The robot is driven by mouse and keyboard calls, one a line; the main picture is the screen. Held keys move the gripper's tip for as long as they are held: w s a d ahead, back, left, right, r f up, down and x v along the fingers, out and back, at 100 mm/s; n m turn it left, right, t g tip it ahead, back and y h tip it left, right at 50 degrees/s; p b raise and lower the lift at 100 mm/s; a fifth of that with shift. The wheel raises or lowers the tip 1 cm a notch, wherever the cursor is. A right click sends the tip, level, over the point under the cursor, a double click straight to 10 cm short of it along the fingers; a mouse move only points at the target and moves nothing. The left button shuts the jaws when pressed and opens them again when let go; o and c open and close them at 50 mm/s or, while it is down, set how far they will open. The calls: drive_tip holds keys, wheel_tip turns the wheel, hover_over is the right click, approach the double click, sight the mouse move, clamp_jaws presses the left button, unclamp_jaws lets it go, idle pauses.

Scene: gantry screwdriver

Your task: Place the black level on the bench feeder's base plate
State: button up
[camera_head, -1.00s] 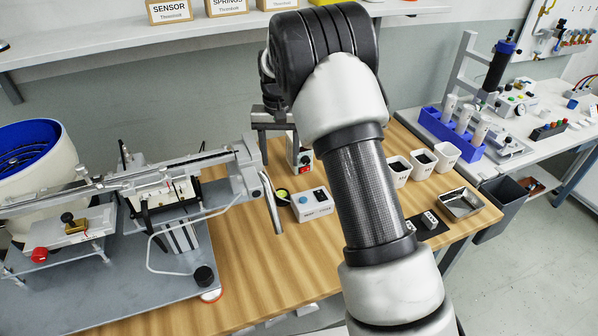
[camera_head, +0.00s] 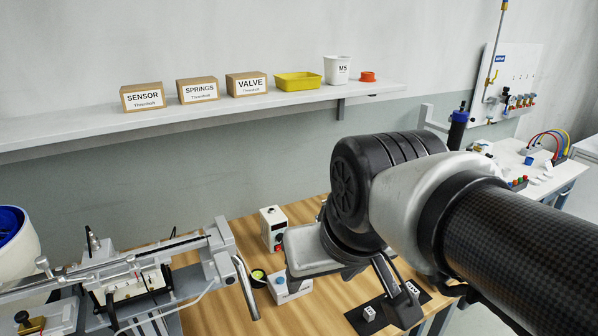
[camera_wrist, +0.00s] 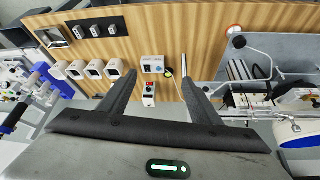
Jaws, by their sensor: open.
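The black level (camera_head: 257,277) is a small round black piece with a yellow-green top. It lies on the wooden bench beside a small white box. In the wrist view it is a small spot (camera_wrist: 168,72) near the box, between and beyond the fingertips. My gripper (camera_wrist: 160,80) is open and empty, its two dark fingers apart, above the bench and away from the level. The feeder's grey base plate (camera_wrist: 237,47) is at the right in the wrist view. In the head view the feeder (camera_head: 140,275) is at lower left; most of the plate is cut off.
The white box (camera_head: 291,287) and a taller white unit with a red switch (camera_head: 273,228) stand close to the level. Several white bins (camera_wrist: 95,69) are in a row in the wrist view. A shelf (camera_head: 215,112) with boxes runs along the wall.

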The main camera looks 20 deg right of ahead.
drive_tip(key=m+g+y+b, duration=0.2)
drive_tip(key=m+y+b, duration=0.1)
drive_tip(key=m, duration=2.6)
hover_over(257, 274)
drive_tip(key=s+d, duration=0.2)
drive_tip(key=s, duration=0.1)
wheel_tip(257, 274, down, 27)
drive_tip(key=shift+w+a, duration=0.1)
drive_tip(key=shift+w, duration=0.05)
drive_tip(key=shift+n, duration=0.3)
drive_tip(key=shift+b+x, duration=0.6)
drive_tip(key=shift+x, duration=2.35)
drive_tip(key=shift+w, duration=0.15)
drive_tip(key=c, duration=1.2)
